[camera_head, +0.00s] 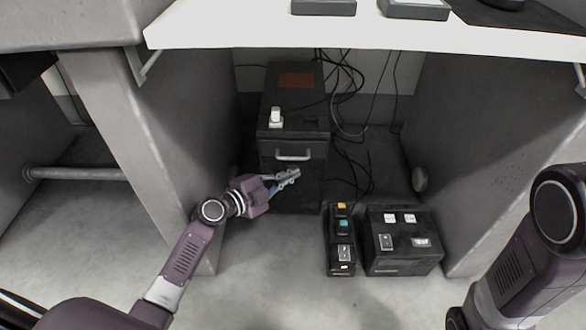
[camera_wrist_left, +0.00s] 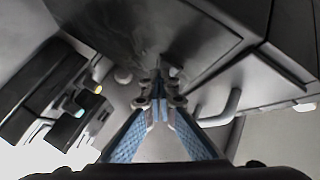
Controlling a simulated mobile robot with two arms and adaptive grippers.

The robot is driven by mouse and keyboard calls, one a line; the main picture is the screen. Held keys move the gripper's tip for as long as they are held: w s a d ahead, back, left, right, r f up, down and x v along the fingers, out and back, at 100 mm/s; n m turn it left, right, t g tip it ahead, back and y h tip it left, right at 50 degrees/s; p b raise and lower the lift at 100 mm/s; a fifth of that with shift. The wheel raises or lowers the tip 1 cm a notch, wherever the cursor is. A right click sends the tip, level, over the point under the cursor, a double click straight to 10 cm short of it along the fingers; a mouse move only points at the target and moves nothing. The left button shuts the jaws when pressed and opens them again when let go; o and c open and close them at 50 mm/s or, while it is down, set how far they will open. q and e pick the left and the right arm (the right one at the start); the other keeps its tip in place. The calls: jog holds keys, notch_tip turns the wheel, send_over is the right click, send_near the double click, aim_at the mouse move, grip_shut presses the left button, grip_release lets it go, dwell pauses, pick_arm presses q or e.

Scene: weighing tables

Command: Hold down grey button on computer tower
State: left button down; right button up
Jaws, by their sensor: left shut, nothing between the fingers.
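The black tower-like case (camera_head: 313,185) stands under the desk, with a silver handle (camera_head: 293,155) on its front. It also fills the upper part of the left wrist view (camera_wrist_left: 150,30), where the grey handle (camera_wrist_left: 222,110) shows at right. My left gripper (camera_head: 296,174) is shut and empty in front of the case, just below the handle; its blue fingers meet in the left wrist view (camera_wrist_left: 160,82). Whether the fingertips touch the case, I cannot tell. I cannot make out a grey button for certain. My right gripper is out of view.
A narrow black box (camera_head: 341,262) with coloured buttons and a wider black box (camera_head: 403,262) with white switches stand on the floor, right of the gripper. Cables (camera_head: 345,90) hang behind. Desk side panels (camera_head: 150,140) and the white desktop (camera_head: 250,28) bound the space.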

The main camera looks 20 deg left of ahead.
pick_arm(q)
jog(key=shift+s, duration=0.1)
jog(key=s+d, duration=0.1)
jog(key=s, duration=0.5)
jog(key=shift+d, duration=0.4)
dwell(0.3)
jog(key=shift+s, duration=0.1)
dwell(0.3)
